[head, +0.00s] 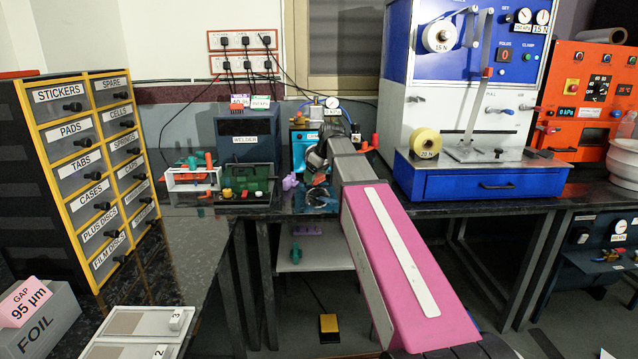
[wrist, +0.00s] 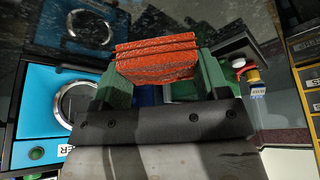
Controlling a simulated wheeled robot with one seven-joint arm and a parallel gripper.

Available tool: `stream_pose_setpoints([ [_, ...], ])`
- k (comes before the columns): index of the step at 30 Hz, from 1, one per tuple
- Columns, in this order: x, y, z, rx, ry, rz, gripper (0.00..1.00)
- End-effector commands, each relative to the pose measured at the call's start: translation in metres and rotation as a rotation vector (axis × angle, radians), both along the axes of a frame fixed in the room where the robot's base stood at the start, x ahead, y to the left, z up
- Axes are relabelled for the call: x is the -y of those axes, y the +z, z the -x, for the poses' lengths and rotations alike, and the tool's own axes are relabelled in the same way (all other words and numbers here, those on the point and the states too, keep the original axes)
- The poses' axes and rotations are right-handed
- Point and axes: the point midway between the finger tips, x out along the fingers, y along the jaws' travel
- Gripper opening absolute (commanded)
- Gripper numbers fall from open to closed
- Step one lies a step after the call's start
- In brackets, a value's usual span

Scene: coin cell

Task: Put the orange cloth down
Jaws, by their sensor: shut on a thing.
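The orange cloth (wrist: 158,58) is a folded, ridged bundle in the wrist view. My gripper (wrist: 158,75) has green fingers, one on each side of the cloth, and is shut on it. Dark glossy bench top shows beyond the cloth; I cannot tell whether the cloth touches it. In the head view my pink and grey arm reaches to the back bench, and its end hides the gripper and most of what it holds.
A blue machine with a round metal ring (wrist: 76,104) is close on the left in the wrist view. The welder (head: 244,140) and a green fixture (head: 246,186) stand left of my arm in the head view. A blue-based tester (head: 484,186) stands right.

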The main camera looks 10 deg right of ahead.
Motion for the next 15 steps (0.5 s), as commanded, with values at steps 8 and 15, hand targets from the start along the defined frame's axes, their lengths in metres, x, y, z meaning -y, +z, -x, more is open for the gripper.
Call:
stream_pose_setpoints([
  [8, -0.015, 0.002, 0.007, 0.000, 0.043, 0.001, 0.46],
  [15, -0.088, 0.014, 0.044, -0.004, 0.274, 0.003, 0.46],
])
